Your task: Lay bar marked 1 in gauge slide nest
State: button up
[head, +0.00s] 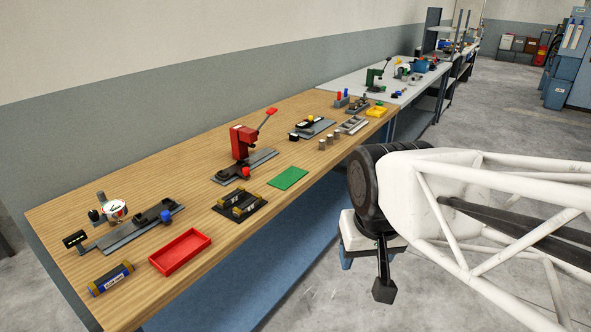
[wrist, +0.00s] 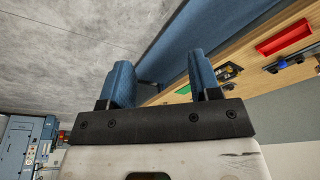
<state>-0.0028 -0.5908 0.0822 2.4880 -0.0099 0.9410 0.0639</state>
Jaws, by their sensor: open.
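The gauge slide (head: 132,231) lies at the near left of the wooden bench, with a dial gauge (head: 116,211) over it and a dark nest block near its blue knob. Two dark bars with brass-coloured parts (head: 246,206) lie side by side in a black holder (head: 224,209). A thicker bar with a label and blue and yellow bands (head: 111,279) lies at the front left corner. I cannot read a 1 on any bar. My gripper (wrist: 160,78) is open and empty, with blue fingers, off the bench's front edge and away from the bars.
A red tray (head: 180,252) and a green mat (head: 289,178) lie along the front edge. A red press (head: 243,142) stands behind the holder. Open floor lies in front of the bench.

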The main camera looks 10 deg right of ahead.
jog(key=s, duration=0.1)
jog(key=s+f, duration=0.1)
jog(key=shift+s+d, duration=0.15)
jog(key=shift+s, duration=0.15)
jog(key=shift+o, duration=0.4)
jog(key=shift+w+r, duration=0.1)
